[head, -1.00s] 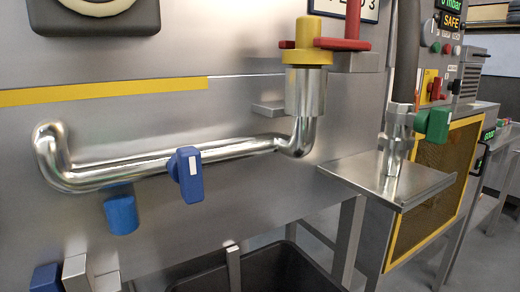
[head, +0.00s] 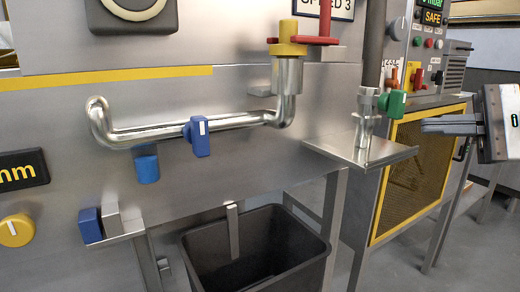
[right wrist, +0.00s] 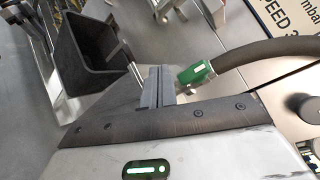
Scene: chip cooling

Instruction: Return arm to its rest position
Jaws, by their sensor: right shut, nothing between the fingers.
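My right gripper (head: 428,126) comes in from the right edge of the head view, with its fingers pointing left. Its fingers are together and empty. It appears in front of the yellow-framed mesh panel, to the right of the green valve handle (head: 392,103). In the right wrist view my shut fingers (right wrist: 158,86) show in the middle, with the green handle (right wrist: 195,74) just beyond them in the picture. I cannot tell the gap between them. My left gripper is not in view.
A steel pipe (head: 180,128) with a blue handle (head: 201,136) runs along the machine wall. A small steel shelf (head: 376,151) carries the valve fitting. A dark bin (head: 305,240) stands below. A yellow cap with a red handle (head: 287,45) sits on top of the pipe.

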